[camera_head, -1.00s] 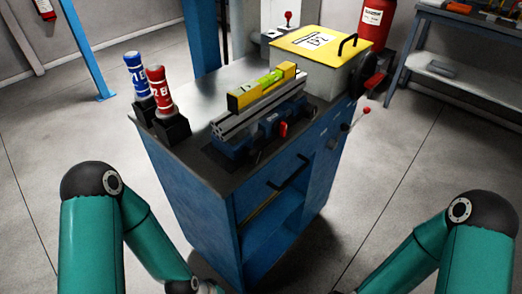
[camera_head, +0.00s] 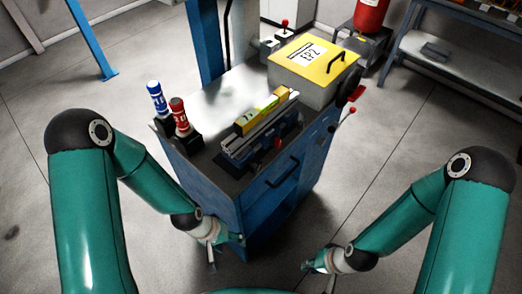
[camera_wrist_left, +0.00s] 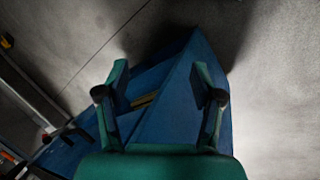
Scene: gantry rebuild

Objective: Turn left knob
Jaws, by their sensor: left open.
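Which knob the task calls left is not clear from the frames. A red knob (camera_head: 278,143) shows at the front of the vise (camera_head: 262,136) on the blue cabinet (camera_head: 212,190). A red-tipped lever (camera_head: 352,111) and a black handwheel (camera_head: 355,93) are on the cabinet's right side. My left gripper (camera_head: 226,252) is low beside the cabinet's front, well below these. In the left wrist view it is open (camera_wrist_left: 160,68) and empty, with the blue cabinet behind its fingers. My right gripper (camera_head: 312,268) is low, right of the cabinet; its fingers are too small to judge.
A yellow level (camera_head: 258,114) lies on the vise. A blue bottle (camera_head: 157,97) and a red bottle (camera_head: 180,115) stand at the top's left edge. A yellow-lidded box (camera_head: 315,62) stands at the back right. A grey bench (camera_head: 460,75) is further right. Floor around the cabinet is clear.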

